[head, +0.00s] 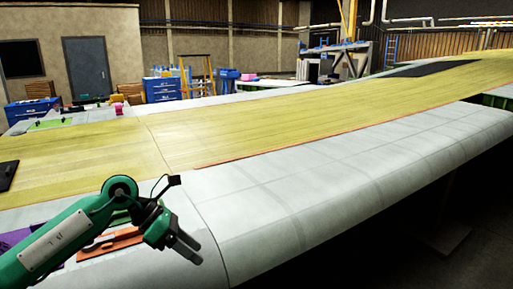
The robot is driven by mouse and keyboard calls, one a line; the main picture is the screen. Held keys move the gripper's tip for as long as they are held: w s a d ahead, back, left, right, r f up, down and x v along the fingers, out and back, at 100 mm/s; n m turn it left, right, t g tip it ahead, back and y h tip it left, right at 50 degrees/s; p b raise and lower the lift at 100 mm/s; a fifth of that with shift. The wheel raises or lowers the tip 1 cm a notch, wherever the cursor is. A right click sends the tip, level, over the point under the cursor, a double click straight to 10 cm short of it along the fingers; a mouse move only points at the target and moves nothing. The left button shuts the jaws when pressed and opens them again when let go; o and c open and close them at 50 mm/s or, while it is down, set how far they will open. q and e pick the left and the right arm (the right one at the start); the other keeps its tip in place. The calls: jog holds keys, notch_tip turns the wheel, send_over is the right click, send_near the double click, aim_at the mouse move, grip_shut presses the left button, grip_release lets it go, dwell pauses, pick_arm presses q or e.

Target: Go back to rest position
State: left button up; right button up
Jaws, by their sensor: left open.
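My left gripper (190,248) is at the end of the green arm that comes in from the lower left. Its grey fingers point down and to the right, in front of the rounded grey leading edge of the wing (300,195). The jaws are open, and I see nothing between them. Whether the fingertips touch the wing surface cannot be told from this view. My right gripper is not in view.
The long yellow-topped wing panel (250,128) fills the middle. An orange-red piece (112,243) lies near my left wrist. Blue cabinets (162,90) and a yellow ladder (197,73) stand behind. Dark floor (440,245) is free at the lower right.

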pick_arm(q)
jog(key=s+d+r+n+t+h, duration=0.1)
jog(key=s+d+r+n+h, duration=0.15)
jog(key=d+h, duration=0.3)
jog(key=s+d+r+n+t+h, duration=0.1)
jog(key=s+d+r+n+h, duration=0.1)
jog(key=d+n+h, duration=0.3)
jog(key=w+a+f+n+t+y, duration=0.25)
jog(key=a+n+t+y, duration=0.2)
jog(key=n+t, duration=0.6)
jog(key=w+a+f+n+t+y, duration=0.1)
jog(key=a+f+n+t+y, duration=0.45)
jog(key=n, duration=0.85)
jog(key=s+a+f+n+g+y, duration=0.1)
jog(key=s+a+f+n+y, duration=0.35)
jog(key=f+n+y, duration=0.4)
jog(key=s+a+f+n+g, duration=0.25)
jog(key=s+f+g, duration=0.55)
jog(key=s, duration=0.4)
jog(key=s+a+f+n+g, duration=0.2)
jog(key=s+f+n+g, duration=0.25)
jog(key=s+f, duration=0.65)
notch_tip(320, 180, down, 30)
jog(key=s+g, duration=0.2)
jog(key=s+a+f+g+y, duration=0.1)
jog(key=s+a+f, duration=0.2)
jog(key=s+f, duration=1.5)
jog(key=shift+s+a+f, duration=0.15)
jog(key=shift+s+f, duration=0.1)
jog(key=shift+f, duration=0.7)
